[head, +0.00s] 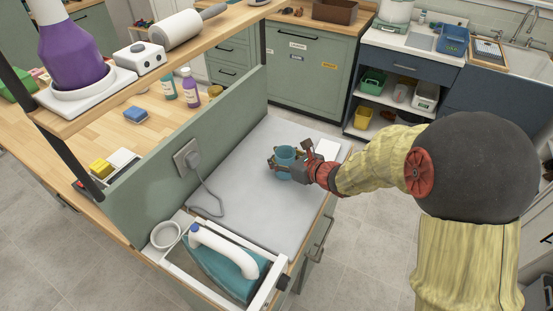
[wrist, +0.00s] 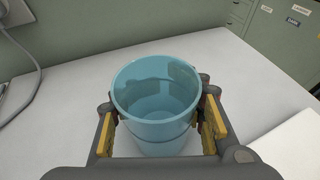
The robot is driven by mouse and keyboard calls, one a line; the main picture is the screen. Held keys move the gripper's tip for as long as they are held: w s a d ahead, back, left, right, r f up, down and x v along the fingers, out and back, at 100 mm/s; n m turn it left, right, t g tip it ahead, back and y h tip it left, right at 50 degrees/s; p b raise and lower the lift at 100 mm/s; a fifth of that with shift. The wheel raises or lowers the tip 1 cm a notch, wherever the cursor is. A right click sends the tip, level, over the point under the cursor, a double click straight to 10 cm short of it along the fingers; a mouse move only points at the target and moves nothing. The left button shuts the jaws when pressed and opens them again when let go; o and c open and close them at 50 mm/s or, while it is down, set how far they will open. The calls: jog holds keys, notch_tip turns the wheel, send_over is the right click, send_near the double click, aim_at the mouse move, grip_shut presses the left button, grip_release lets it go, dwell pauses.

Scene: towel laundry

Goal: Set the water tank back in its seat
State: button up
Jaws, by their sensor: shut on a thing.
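The water tank (head: 285,157) is a translucent blue, round, open-topped vessel over the far part of the white ironing surface (head: 250,215). In the wrist view the tank (wrist: 155,95) appears upright between the yellow-padded fingers, with what looks like water inside. My gripper (head: 288,167) is shut on it from both sides; it also fills the lower wrist view (wrist: 158,128). I cannot tell whether the tank's bottom touches the surface. A white round ring-shaped holder (head: 157,243), which looks like the seat, is empty at the near left, beside the iron (head: 225,260).
The iron lies in a white-framed stand at the near end. A grey cord (head: 208,195) runs from a wall plug (head: 187,158) onto the surface. A green panel (head: 200,145) borders the left side. A white flat item (head: 327,149) lies right of the tank. The middle is clear.

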jog(key=shift+r, duration=0.15)
jog(key=o, duration=1.2)
jog(key=shift+o, duration=0.6)
